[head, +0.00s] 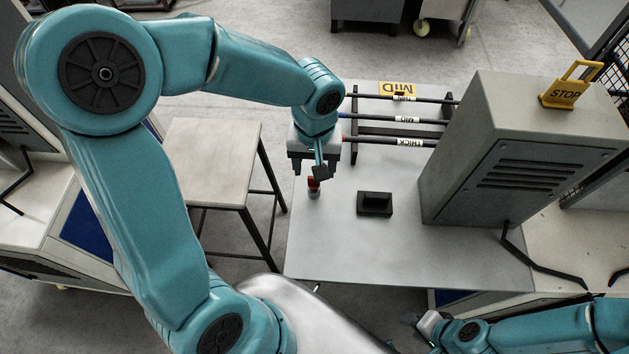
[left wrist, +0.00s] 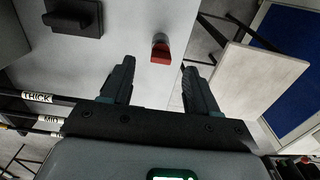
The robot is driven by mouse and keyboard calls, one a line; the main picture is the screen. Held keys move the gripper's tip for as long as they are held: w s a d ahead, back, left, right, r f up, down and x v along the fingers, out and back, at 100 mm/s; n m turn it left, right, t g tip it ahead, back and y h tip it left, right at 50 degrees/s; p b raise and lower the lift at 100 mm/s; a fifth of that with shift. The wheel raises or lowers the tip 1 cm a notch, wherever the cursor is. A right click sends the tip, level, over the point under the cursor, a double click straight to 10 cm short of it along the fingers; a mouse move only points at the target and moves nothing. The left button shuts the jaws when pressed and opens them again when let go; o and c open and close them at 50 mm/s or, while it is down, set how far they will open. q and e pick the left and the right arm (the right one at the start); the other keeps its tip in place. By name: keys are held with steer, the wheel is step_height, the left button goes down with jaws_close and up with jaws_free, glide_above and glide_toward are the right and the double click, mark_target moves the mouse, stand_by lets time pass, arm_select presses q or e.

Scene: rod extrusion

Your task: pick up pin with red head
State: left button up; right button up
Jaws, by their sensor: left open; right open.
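The pin with the red head (head: 313,184) stands on the grey table near its left edge, with a pale lower part below the red. In the left wrist view the red pin (left wrist: 160,50) shows beyond the fingertips and between their lines. My left gripper (head: 309,169) is open and empty, pointing down just above and behind the pin. Its two spread fingers also show in the left wrist view (left wrist: 157,65). I cannot tell the exact gap to the pin. My right gripper (head: 430,324) is open, low at the table's front, far from the pin.
A black block (head: 375,204) sits right of the pin on the grey table (head: 345,255). Labelled rods (head: 395,119) lie across a black rack behind. A wooden-topped stand (head: 212,155) is left. The table's front is clear.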

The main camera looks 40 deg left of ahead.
mark_target(314, 186)
arm_select(q)
steer(key=shift+s+d+f, duration=0.1)
steer(key=shift+s+f, duration=0.05)
steer(key=shift+f, duration=0.1)
steer(key=f, duration=0.4)
steer(key=shift+w+a+f, duration=0.15)
steer(key=shift+w+a, duration=0.1)
steer(key=shift+a, duration=0.05)
steer(key=shift+d+f, duration=0.1)
steer(key=shift+f, duration=0.2)
steer(key=shift+s, duration=0.15)
steer(key=shift+w, duration=0.2)
steer(key=c, duration=1)
steer(key=shift+s, duration=0.15)
jaws_close()
